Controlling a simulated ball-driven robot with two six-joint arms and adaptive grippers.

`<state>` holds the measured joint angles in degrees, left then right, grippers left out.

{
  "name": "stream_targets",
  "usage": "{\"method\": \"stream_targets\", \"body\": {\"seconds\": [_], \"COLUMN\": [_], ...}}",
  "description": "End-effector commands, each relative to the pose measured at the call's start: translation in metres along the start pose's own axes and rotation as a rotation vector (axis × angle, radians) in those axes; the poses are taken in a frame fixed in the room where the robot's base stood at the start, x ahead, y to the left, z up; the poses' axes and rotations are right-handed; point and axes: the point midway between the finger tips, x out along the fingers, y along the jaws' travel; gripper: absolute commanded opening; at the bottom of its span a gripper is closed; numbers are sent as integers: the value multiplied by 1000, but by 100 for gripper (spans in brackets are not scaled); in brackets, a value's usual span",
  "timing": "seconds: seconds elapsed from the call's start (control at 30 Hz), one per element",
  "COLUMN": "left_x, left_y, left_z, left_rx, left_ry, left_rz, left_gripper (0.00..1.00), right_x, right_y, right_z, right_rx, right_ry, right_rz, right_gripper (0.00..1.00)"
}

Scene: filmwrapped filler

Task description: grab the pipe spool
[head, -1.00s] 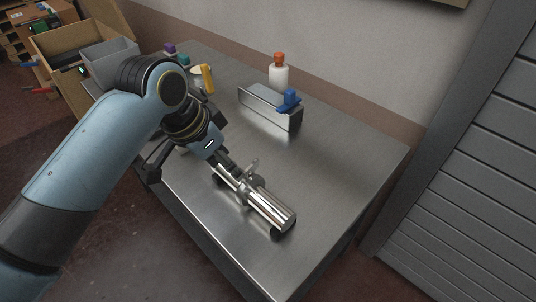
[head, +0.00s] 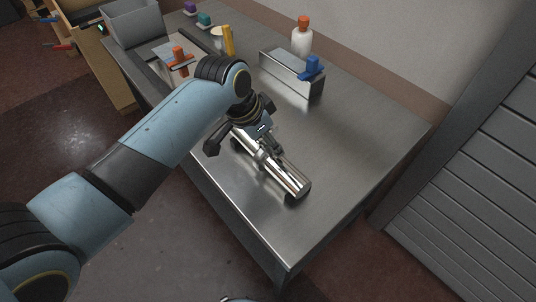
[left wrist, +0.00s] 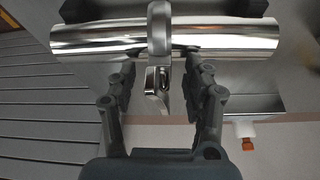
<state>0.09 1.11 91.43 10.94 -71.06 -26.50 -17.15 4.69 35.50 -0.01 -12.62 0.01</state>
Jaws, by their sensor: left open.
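The pipe spool (head: 289,176) is a shiny metal cylinder with a clamp-like band around its middle. It lies on dark supports on the steel table (head: 345,170). In the left wrist view the pipe spool (left wrist: 225,39) runs across the top, and the band's tab (left wrist: 158,85) points down between the fingers. My left gripper (head: 270,150) is over the spool's middle in the head view. In the left wrist view my left gripper (left wrist: 164,75) is open, one finger on each side of the tab. Whether the fingers touch the spool I cannot tell. My right gripper is not in view.
A metal angle plate (head: 292,77) with a blue clamp (head: 312,67) stands behind the spool. A white bottle with an orange cap (head: 302,38) is by the wall. A grey bin (head: 132,22) and an orange-handled item (head: 180,57) are at the back left. The table's right side is clear.

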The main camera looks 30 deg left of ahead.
Motion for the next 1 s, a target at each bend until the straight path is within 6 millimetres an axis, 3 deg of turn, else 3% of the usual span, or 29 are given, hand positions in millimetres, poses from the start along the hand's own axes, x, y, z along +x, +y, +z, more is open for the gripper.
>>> {"method": "stream_targets", "body": {"seconds": [0.17,0.53,1.0], "left_x": [0,0,-1], "left_y": [0,0,0], "left_z": [0,0,-1], "left_rx": [0,0,1], "left_ry": [0,-1,3], "left_rz": [0,1,0], "left_gripper": [47,0,0], "right_x": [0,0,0], "right_y": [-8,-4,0], "right_z": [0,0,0], "right_rx": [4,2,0], "right_ry": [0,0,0], "right_rz": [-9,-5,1], "right_gripper": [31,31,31]}}
